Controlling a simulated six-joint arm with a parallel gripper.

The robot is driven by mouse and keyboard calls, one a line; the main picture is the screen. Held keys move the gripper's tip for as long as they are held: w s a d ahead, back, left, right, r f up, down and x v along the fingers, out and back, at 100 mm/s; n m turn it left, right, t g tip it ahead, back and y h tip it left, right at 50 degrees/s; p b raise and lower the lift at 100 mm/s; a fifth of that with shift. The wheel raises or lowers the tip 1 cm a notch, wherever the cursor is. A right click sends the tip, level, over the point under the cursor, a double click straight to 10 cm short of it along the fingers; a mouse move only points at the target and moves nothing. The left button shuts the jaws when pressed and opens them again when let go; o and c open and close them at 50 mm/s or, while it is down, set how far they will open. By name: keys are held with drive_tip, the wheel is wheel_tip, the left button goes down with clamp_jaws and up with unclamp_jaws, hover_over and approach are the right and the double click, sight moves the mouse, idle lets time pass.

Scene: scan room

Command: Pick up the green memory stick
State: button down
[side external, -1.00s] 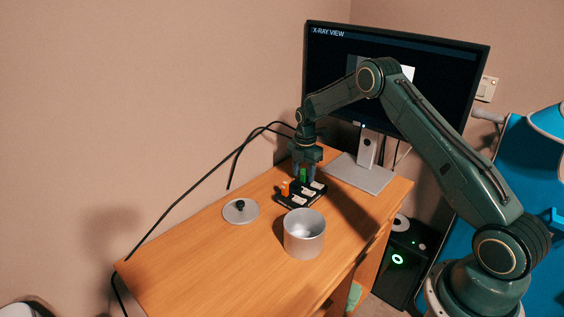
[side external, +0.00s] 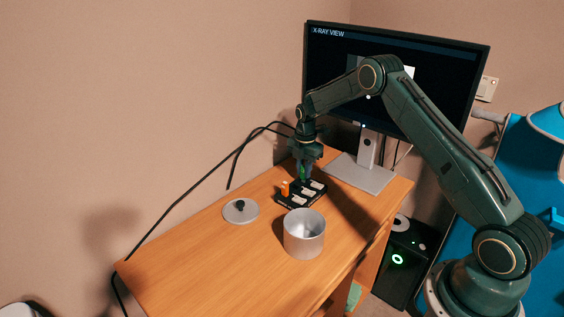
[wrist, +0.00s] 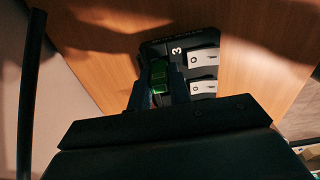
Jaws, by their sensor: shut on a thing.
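The green memory stick (side external: 303,174) stands in a black holder (side external: 290,204) on the desk, at the holder's back part. My gripper (side external: 305,175) points down over the holder and is shut on the green stick, hiding most of it in the side view. In the wrist view the green stick (wrist: 159,76) sits between the fingers of my gripper (wrist: 162,80). I cannot tell whether the stick's lower end is still in its slot. An orange memory stick (side external: 285,188) stands upright at the holder's left side.
White labelled parts (wrist: 203,58) lie along the holder. An open metal pot (side external: 304,248) stands in front of the holder, and its lid (side external: 240,211) lies to the left. A monitor (side external: 340,70) stands behind on its base (side external: 358,177). The desk's left front (side external: 200,270) is clear.

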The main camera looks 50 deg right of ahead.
wheel_tip(320, 180, up, 19)
idle(0.5)
drive_tip(key=shift+a, duration=0.1)
idle(0.5)
